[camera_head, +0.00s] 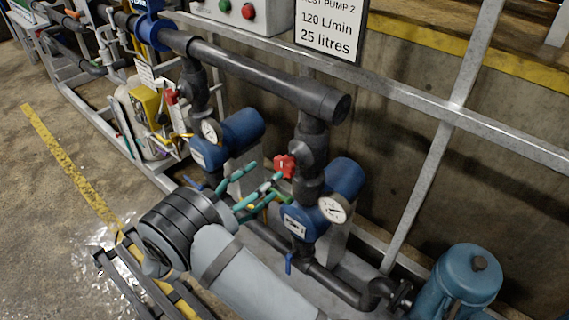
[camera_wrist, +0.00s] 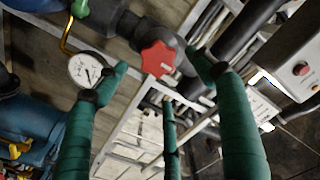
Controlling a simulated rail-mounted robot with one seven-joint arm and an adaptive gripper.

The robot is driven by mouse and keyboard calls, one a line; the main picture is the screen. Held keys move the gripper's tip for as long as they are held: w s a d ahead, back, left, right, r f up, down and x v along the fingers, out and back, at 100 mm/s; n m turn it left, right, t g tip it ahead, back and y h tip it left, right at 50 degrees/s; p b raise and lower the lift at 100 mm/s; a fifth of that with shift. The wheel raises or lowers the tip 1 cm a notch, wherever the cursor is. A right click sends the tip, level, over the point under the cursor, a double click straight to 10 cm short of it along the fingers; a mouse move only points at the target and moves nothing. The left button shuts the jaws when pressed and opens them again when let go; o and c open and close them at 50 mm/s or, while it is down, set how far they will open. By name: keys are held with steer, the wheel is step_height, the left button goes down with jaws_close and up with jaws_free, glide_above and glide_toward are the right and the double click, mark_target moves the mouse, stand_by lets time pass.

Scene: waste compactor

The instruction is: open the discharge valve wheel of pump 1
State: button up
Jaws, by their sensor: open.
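A red valve wheel (camera_head: 285,166) sits on the dark vertical pipe above the right-hand blue pump (camera_head: 343,178) in the head view. In the wrist view the red wheel (camera_wrist: 158,60) shows face-on, as a lobed knob. My gripper (camera_head: 266,182) is just left of this wheel, with its green fingers spread. In the wrist view my gripper (camera_wrist: 160,76) is open, its fingertips around the wheel's outline with nothing held. Contact cannot be told. Another red part (camera_head: 171,97) shows by the left-hand pump (camera_head: 240,130), partly hidden. I cannot read which pump is number 1.
A pressure gauge (camera_head: 333,208) stands right of the near pump; a gauge (camera_wrist: 87,70) is close to my left finger. A thick dark pipe (camera_head: 260,75) runs above. A control box (camera_wrist: 295,65) is at right. Grey frame rails (camera_head: 435,150) stand behind; open floor (camera_head: 45,190) lies left.

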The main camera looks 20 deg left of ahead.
mark_target(281, 167)
steer(key=p+x, duration=0.1)
steer(key=x, duration=0.6)
steer(key=shift+w+d+p, duration=0.15)
steer(key=shift+w+p, duration=0.2)
steer(key=shift+p, duration=0.05)
steer(key=shift+c, duration=0.7)
steer(key=shift+r, duration=0.1)
steer(key=c, duration=1)
